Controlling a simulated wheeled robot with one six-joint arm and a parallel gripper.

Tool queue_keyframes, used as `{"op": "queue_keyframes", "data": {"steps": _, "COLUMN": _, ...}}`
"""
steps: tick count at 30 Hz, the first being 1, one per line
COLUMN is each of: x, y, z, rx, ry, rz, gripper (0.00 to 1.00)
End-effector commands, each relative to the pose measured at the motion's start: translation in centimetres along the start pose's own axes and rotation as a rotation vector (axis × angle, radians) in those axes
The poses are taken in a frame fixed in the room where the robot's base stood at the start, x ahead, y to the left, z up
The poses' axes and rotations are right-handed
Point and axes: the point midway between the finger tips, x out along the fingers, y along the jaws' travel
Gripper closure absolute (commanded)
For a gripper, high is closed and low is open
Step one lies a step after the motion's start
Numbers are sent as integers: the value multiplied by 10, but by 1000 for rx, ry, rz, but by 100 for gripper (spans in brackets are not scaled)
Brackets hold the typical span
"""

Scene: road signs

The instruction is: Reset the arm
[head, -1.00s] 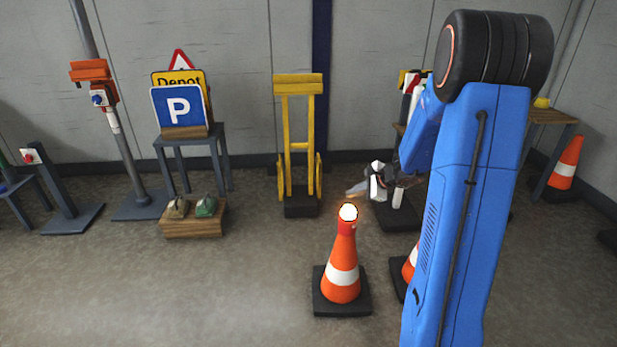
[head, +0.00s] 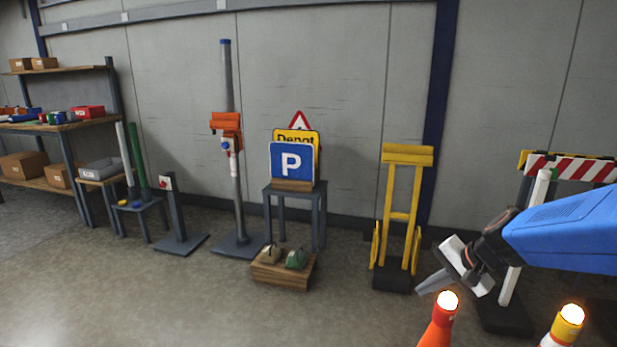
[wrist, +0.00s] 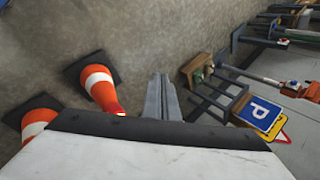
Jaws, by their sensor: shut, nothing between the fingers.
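My gripper (head: 431,284) is at the right of the head view, at the end of my blue arm. Its fingers are together with nothing between them, and they point down and to the left. It is in the air above and beside an orange cone with a lit top (head: 440,318). In the wrist view my gripper's closed fingers (wrist: 163,98) stick out past the white gripper body, over bare floor. Two orange and white cones show at the left there, the nearer to the fingers being one cone (wrist: 101,88).
A second lit cone (head: 566,325) stands at the lower right. A yellow trolley (head: 401,215), a blue parking sign (head: 291,161) on a stand and a low wooden box (head: 282,272) line the wall. A striped barrier (head: 570,168) is behind my arm. Floor at lower left is clear.

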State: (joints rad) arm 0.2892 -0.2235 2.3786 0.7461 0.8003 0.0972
Motion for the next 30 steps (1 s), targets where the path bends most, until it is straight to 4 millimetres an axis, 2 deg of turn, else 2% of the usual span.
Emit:
{"op": "queue_keyframes", "data": {"steps": 1, "x": -8, "y": 2, "z": 16, "rx": -64, "ry": 3, "rz": 16, "gripper": 100}}
{"op": "queue_keyframes", "data": {"steps": 6, "x": -31, "y": 18, "z": 58, "rx": -264, "ry": 9, "rz": 86, "gripper": 100}}
{"op": "queue_keyframes", "data": {"steps": 15, "x": -71, "y": 60, "z": 114, "rx": -599, "ry": 49, "rz": 219, "gripper": 100}}
{"op": "queue_keyframes", "data": {"steps": 24, "x": -106, "y": 104, "z": 142, "rx": -867, "ry": 114, "rz": 345, "gripper": 100}}
{"op": "queue_keyframes", "data": {"steps": 30, "x": -116, "y": 118, "z": 146, "rx": -939, "ry": 138, "rz": 385, "gripper": 100}}
